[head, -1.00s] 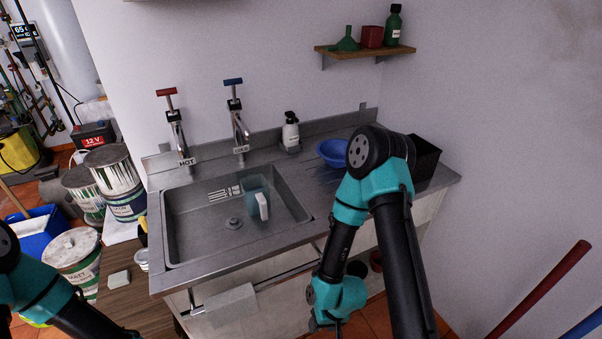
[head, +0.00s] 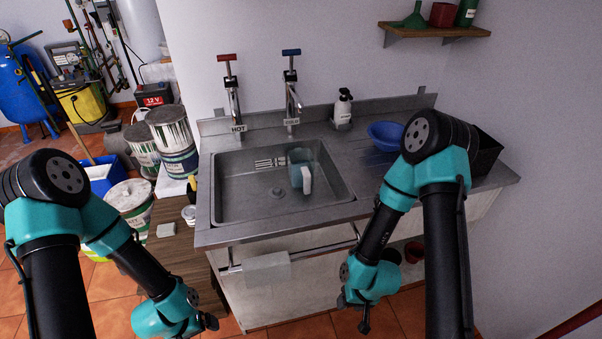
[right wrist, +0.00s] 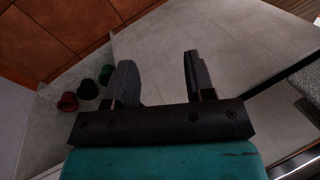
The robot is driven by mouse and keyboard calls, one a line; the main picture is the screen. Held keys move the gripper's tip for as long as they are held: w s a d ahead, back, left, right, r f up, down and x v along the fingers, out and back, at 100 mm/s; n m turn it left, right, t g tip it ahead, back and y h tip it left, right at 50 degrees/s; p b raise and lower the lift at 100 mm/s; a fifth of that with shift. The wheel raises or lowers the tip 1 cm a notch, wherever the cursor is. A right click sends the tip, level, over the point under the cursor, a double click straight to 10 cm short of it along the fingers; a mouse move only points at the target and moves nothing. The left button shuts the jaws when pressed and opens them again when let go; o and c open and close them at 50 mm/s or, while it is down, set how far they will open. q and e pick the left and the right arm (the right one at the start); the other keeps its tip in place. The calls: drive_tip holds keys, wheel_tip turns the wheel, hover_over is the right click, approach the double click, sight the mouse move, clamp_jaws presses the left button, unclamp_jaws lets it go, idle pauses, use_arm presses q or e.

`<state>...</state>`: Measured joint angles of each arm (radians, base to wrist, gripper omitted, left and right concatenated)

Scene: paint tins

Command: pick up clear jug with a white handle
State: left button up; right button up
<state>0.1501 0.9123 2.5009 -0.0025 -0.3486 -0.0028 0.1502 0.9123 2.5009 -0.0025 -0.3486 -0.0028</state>
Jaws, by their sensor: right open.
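The clear jug (head: 299,160) with a white handle (head: 306,180) stands in the right part of the sink basin (head: 240,200) in the head view. Its handle faces the front of the sink. My right gripper (head: 364,322) hangs low in front of the sink cabinet, well below the jug and apart from it. In the right wrist view its two fingers (right wrist: 157,82) are spread with nothing between them. My left gripper (head: 212,322) hangs low at the left of the cabinet; its fingers are too small to read.
Taps marked hot (head: 232,95) and cold (head: 291,90) stand behind the basin. A soap bottle (head: 343,108), blue bowl (head: 386,134) and black bin (head: 487,152) are on the counter. A towel (head: 266,268) hangs on the front rail. Paint tins (head: 172,140) stand at left.

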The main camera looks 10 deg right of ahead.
idle(0.4)
drive_tip(key=shift+o, duration=0.6)
drive_tip(key=shift+w+d, duration=0.1)
